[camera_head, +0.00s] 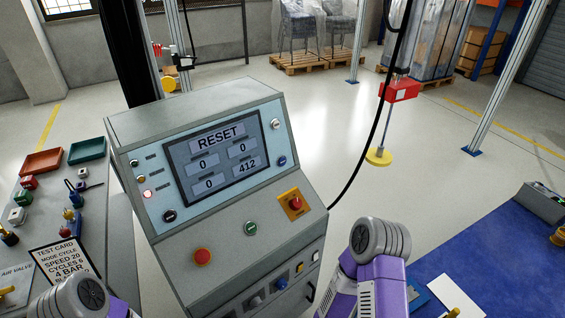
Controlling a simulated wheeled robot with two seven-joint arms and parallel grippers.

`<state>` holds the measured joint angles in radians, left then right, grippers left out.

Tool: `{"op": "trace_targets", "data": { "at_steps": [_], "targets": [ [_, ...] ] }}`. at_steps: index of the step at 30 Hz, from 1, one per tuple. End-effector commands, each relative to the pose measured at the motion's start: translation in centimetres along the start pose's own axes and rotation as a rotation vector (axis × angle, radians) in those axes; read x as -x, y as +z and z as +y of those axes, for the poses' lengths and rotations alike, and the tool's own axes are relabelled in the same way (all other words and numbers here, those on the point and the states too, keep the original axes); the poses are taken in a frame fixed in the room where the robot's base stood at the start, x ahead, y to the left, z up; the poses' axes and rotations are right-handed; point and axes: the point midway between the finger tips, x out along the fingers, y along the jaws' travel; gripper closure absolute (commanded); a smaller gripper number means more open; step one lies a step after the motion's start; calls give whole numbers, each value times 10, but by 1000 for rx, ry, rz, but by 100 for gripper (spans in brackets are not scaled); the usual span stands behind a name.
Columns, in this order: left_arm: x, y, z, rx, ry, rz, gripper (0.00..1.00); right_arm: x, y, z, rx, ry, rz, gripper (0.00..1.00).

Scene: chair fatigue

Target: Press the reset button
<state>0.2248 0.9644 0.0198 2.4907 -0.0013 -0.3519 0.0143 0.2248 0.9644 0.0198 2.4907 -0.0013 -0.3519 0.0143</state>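The grey control console (150,125) stands at centre, tilted in the picture. Its screen (222,158) reads RESET above the values 0, 0, 0 and 412. Buttons on the console include a blue one (282,160) right of the screen, a black one (169,215) below left, a green one (251,228) and a red one (202,257) on the sloped shelf, and a red stop button on a yellow plate (295,203). I cannot read which is labelled reset. My purple and grey arms show at the bottom; neither gripper is in view.
A side bench at left carries a red tray (41,163), a green tray (87,150), small valves and a test card (64,260). A blue-topped table (500,260) stands at right. A black cable hangs right of the console. Open floor lies behind.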

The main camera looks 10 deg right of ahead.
Motion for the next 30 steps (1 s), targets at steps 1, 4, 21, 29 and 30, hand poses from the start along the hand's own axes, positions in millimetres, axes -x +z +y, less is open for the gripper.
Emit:
{"op": "trace_targets", "data": {
  "at_steps": [1, 4, 21, 29, 30],
  "targets": [
    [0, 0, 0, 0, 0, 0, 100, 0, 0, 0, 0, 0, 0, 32],
    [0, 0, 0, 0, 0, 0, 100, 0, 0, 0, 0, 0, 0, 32],
    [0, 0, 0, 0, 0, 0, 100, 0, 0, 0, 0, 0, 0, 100],
    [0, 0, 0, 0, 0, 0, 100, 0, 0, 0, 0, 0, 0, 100],
    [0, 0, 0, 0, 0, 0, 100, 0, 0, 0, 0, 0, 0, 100]
  ]
}}
